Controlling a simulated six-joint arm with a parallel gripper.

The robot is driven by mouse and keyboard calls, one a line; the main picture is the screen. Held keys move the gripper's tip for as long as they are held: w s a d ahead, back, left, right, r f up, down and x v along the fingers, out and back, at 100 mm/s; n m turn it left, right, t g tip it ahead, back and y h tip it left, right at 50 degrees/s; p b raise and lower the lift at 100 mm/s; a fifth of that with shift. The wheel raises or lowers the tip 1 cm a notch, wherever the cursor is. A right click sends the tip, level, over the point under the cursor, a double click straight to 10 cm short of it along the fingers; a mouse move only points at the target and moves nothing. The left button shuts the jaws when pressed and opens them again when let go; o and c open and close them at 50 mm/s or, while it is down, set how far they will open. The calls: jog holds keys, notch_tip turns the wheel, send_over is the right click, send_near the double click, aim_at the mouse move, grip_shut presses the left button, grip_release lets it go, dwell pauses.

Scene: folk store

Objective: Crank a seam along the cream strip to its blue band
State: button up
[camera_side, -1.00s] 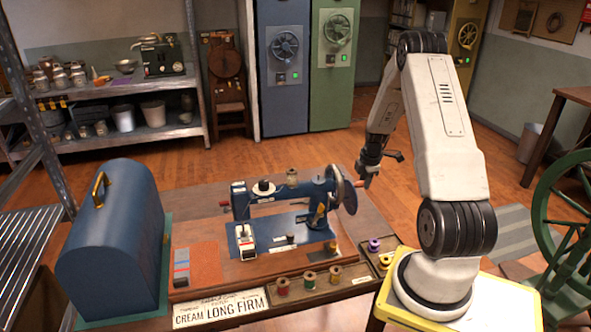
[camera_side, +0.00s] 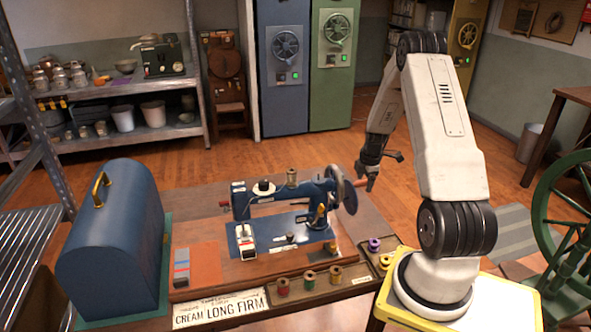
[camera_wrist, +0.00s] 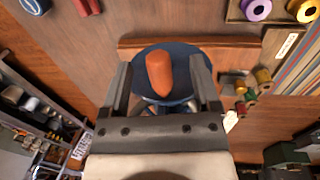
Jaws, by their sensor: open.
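A blue sewing machine (camera_side: 285,197) stands on a wooden base on the table. Its handwheel (camera_side: 343,190) is at its right end, with an orange-red crank knob (camera_side: 360,183) sticking out toward my arm. My gripper (camera_side: 372,180) is open beside the knob. In the wrist view the knob (camera_wrist: 158,74) lies between the open fingers of my gripper (camera_wrist: 163,80), with the blue wheel (camera_wrist: 190,58) behind it. Whether the fingers touch the knob I cannot tell. A cream-coloured piece (camera_side: 246,240) shows under the needle end; its blue band is too small to make out.
A blue domed case (camera_side: 118,235) stands at the table's left. A striped card (camera_side: 181,267) lies on an orange patch. A sign (camera_side: 220,308) reads "CREAM LONG FIRM". Thread spools (camera_side: 309,280) sit in a tray along the front and right edge.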

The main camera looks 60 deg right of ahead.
notch_tip(320, 180, up, 9)
jog(key=shift+s+a, duration=0.45)
dwell(1.1)
jog(key=shift+m, duration=0.7)
jog(key=w+a, duration=0.1)
jog(key=a, duration=0.1)
jog(key=w+a+r, duration=0.1)
jog(key=w+a, duration=0.1)
jog(key=a, duration=0.1)
jog(key=w+a, duration=0.2)
jog(key=shift+w+a+r, duration=0.15)
jog(key=shift+a, duration=0.25)
jog(key=w+a+r+m+t, duration=0.1)
jog(key=w+a+m, duration=0.1)
jog(key=a, duration=0.9)
jog(key=w+a+r+m, duration=0.1)
jog(key=w+a+m, duration=0.15)
jog(key=a, duration=0.95)
jog(key=s+a+m, duration=0.1)
jog(key=s+a, duration=0.2)
jog(key=a, duration=0.2)
jog(key=s+a+m+y, duration=0.1)
jog(key=s+a+m, duration=0.1)
jog(key=a, duration=0.3)
jog(key=shift+s+a, duration=0.35)
jog(key=shift+s, duration=0.1)
